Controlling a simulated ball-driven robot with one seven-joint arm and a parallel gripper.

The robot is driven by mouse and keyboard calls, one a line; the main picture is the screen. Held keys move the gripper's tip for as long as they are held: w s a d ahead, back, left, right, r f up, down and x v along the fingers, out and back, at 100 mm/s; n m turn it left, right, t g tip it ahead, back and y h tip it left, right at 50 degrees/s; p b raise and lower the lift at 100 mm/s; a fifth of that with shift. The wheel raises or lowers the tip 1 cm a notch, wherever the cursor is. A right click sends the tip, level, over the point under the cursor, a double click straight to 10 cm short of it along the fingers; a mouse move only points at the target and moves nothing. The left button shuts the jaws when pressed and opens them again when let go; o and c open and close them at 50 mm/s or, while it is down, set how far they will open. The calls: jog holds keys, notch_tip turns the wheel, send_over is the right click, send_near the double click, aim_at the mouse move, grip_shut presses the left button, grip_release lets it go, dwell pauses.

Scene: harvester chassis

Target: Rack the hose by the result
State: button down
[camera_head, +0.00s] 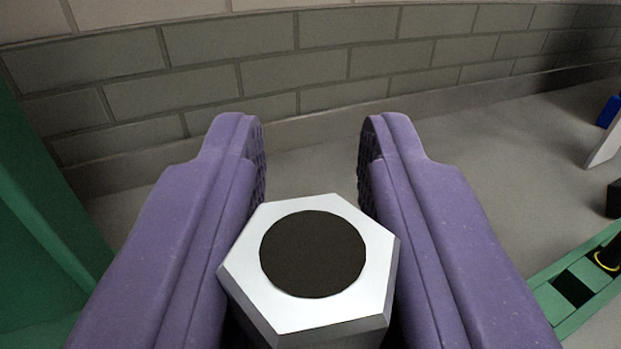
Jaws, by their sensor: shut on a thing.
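My gripper (312,160) shows as two purple fingers with dark ribbed inner pads, pointing away towards the brick wall. A silver hexagonal fitting (372,235) with a dark round face sits between the fingers, and the gripper is shut on it. Its right side lies close to the right finger and its left side close to the left finger. The fingertips reach past it, with a gap between them. No hose length is seen; anything below the fitting is hidden. I cannot tell which thing in view is the result or the hose's rack.
A green panel (35,220) stands close at the left. At the lower right is a green slotted rail (548,300) with a yellow ring (606,262) and a black part on it. A white slanted panel (606,143) and a blue object (608,110) are at the right edge. A grey block wall (270,75) closes the back.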

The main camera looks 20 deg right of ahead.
notch_tip(320, 180, down, 5)
jog(key=b, duration=0.3)
jog(key=shift+r, duration=0.1)
dwell(0.8)
jog(key=c, duration=0.8)
grip_release()
jog(key=p+v, duration=0.1)
jog(key=v, duration=0.6)
jog(key=shift+s+a, duration=0.2)
jog(key=shift+s, duration=0.15)
